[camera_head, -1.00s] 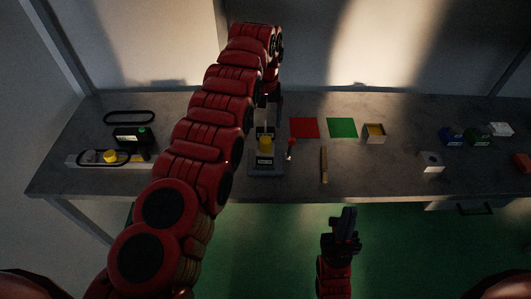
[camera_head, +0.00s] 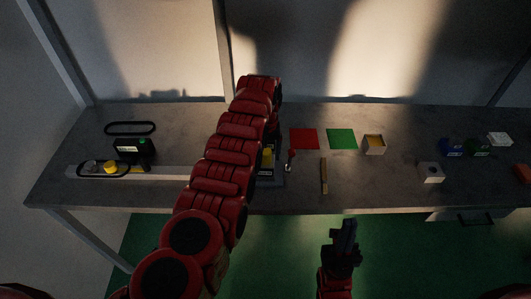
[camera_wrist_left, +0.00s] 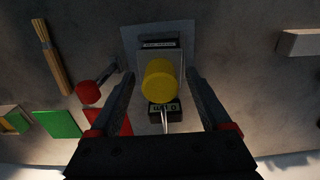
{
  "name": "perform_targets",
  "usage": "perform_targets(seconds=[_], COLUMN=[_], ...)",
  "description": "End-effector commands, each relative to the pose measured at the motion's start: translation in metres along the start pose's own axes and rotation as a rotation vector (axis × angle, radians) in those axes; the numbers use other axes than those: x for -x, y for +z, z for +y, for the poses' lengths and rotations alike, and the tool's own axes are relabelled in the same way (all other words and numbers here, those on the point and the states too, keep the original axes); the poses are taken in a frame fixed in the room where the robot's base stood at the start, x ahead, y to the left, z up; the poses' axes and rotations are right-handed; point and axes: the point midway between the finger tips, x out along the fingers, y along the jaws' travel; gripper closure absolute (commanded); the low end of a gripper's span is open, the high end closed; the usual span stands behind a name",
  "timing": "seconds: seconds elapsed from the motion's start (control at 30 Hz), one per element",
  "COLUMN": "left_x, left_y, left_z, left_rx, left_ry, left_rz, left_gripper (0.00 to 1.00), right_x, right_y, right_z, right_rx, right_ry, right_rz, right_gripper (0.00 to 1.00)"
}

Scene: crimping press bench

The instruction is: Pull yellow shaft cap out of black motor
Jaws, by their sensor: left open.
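The yellow cap (camera_wrist_left: 159,80), a cylinder, stands in the middle of the left wrist view, over a grey fixture plate (camera_wrist_left: 185,33) with a dark labelled block (camera_wrist_left: 161,43). The black motor body under the cap is not clearly seen. My left gripper (camera_wrist_left: 163,76) is open, with one finger on each side of the cap and visible gaps. In the head view a strip of the yellow cap (camera_head: 267,157) shows beside my left arm, which hides most of the fixture. My right gripper (camera_head: 346,233) is in front of the bench, apart from everything; its opening is unclear.
A red-tipped lever (camera_head: 289,157) stands close right of the fixture, with a wooden-handled brush (camera_head: 324,175) beyond. Red (camera_head: 304,139) and green (camera_head: 342,139) mats lie behind. At left are a black box (camera_head: 134,147) and a yellow pulley (camera_head: 110,167).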

Motion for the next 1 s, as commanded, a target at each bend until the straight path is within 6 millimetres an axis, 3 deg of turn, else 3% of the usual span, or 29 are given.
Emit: perform_targets(seconds=[0.13, 0.57, 1.0], left_x=[-0.0001, 0.0001, 0.0038], left_y=[0.0, 0.0001, 0.0001], left_z=[-0.0001, -0.0001, 0.0002], left_rx=[0.0, 0.0, 0.0], left_ry=[0.0, 0.0, 0.0], left_rz=[0.0, -0.001, -0.001], left_gripper=[0.22, 1.0, 1.0], right_x=[0.0004, 0.0004, 0.0026], right_y=[0.0, 0.0001, 0.0005], right_z=[0.0, 0.0, -0.0001], right_rx=[0.0, 0.0, 0.0], right_ry=[0.0, 0.0, 0.0], right_rz=[0.0, 0.0, 0.0], right_gripper=[1.0, 1.0, 1.0])
